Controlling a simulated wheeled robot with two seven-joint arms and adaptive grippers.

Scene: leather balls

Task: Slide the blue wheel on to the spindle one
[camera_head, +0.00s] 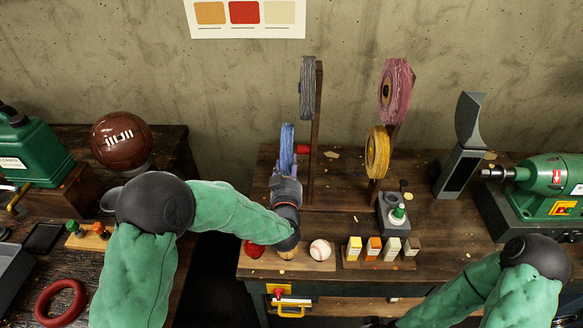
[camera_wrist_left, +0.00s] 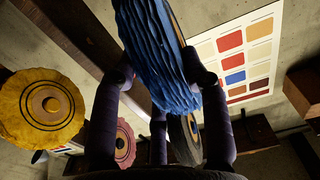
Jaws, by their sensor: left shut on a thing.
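My left gripper (camera_head: 286,178) is shut on the blue wheel (camera_head: 287,149) and holds it upright, edge-on, at the left of a tall wooden post (camera_head: 315,140). The blue wheel (camera_wrist_left: 155,55) also fills the upper middle of the left wrist view, between the fingers (camera_wrist_left: 155,80). A short red spindle (camera_head: 303,149) sticks out of the post just right of the blue wheel. I cannot tell whether its tip has entered the wheel's hole. A grey wheel (camera_head: 307,88) hangs higher on the same post. My right gripper is out of view; only its arm shows.
A second post carries a pink wheel (camera_head: 396,88) and a yellow wheel (camera_head: 377,152). A baseball (camera_head: 320,250), a red ball (camera_head: 254,249) and small bottles (camera_head: 373,247) stand near the bench's front edge. A grey stand (camera_head: 460,150) and green machine (camera_head: 545,180) are on the right.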

